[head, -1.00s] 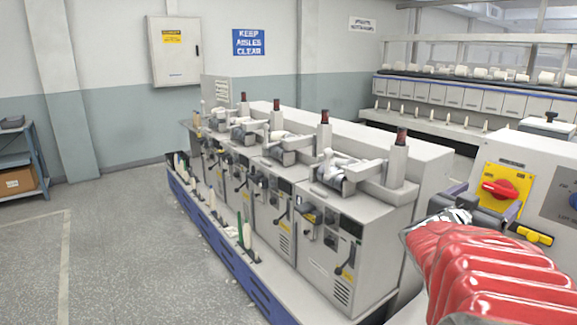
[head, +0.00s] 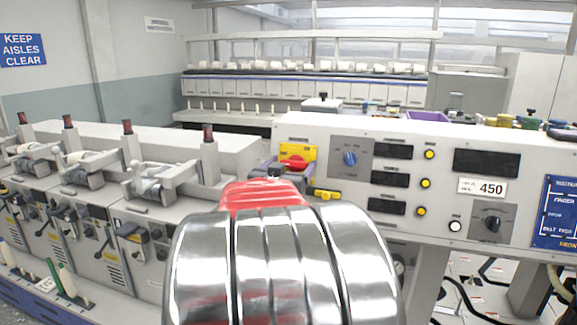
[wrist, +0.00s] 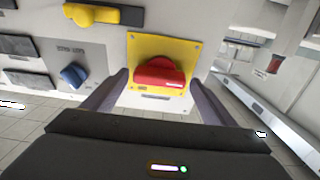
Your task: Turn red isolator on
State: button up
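The red isolator (head: 297,161) is a rotary handle on a yellow plate (head: 312,151) at the left end of the control panel. Its handle lies roughly level. In the wrist view the red isolator (wrist: 158,73) is between my two fingers in the picture, on its yellow plate (wrist: 140,45). My gripper (wrist: 158,95) is open, with a finger on each side of the handle. I see no contact, and the remaining distance is hard to tell. In the head view my red and silver arm hides most of my gripper (head: 283,170).
A yellow handle (head: 327,195) sits just below and right of the isolator. A blue knob (head: 350,158), several yellow buttons and a black knob (head: 492,224) are further right on the panel (head: 310,128). Winding machines (head: 150,235) stand to the left.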

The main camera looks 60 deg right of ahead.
jog(key=c, duration=0.9)
jog(key=shift+d, duration=0.1)
jog(key=shift+c, duration=0.3)
jog(key=shift+m, duration=0.3)
jog(key=m+g, duration=0.1)
jog(key=m, duration=0.2)
jog(key=shift+f+m, duration=0.1)
jog(key=shift+m, duration=0.2)
jog(key=m+g, duration=0.1)
jog(key=m, duration=0.2)
jog(key=m+g, duration=0.1)
jog(key=m, duration=0.2)
jog(key=shift+y, duration=0.3)
jog(key=m+g+y, duration=0.1)
jog(key=m, duration=0.5)
jog(key=shift+f+m+y, duration=0.15)
jog(key=shift+m+y, duration=0.35)
jog(key=shift+m, duration=1.5)
